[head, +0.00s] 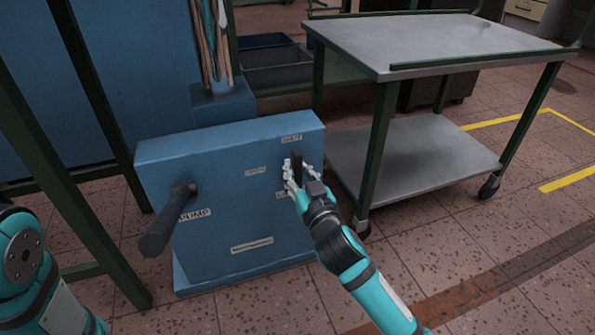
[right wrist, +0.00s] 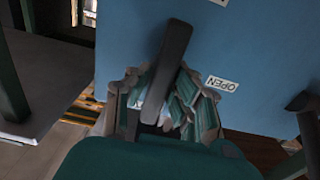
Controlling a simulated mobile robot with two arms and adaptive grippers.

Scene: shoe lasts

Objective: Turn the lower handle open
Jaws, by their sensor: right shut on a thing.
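A blue box (head: 225,215) stands on the floor with a dark lever handle (head: 297,163) on the right of its front face. The handle stands about upright, its tip below a small top label (head: 291,139) that is hard to read. A label reading OPEN (head: 255,171) is to its left. My right gripper (head: 303,176) is shut on this handle, with fingers on both sides. The right wrist view shows the dark handle (right wrist: 168,65) between the fingers and the OPEN label (right wrist: 222,84). A label below is partly hidden by the gripper. My left gripper is out of view.
A long dark handle (head: 165,222) juts out from the box's left side, by a PUMP label (head: 194,214). A metal cart (head: 420,40) with wheels stands close on the right. Green frame posts (head: 95,90) stand on the left. Floor in front is clear.

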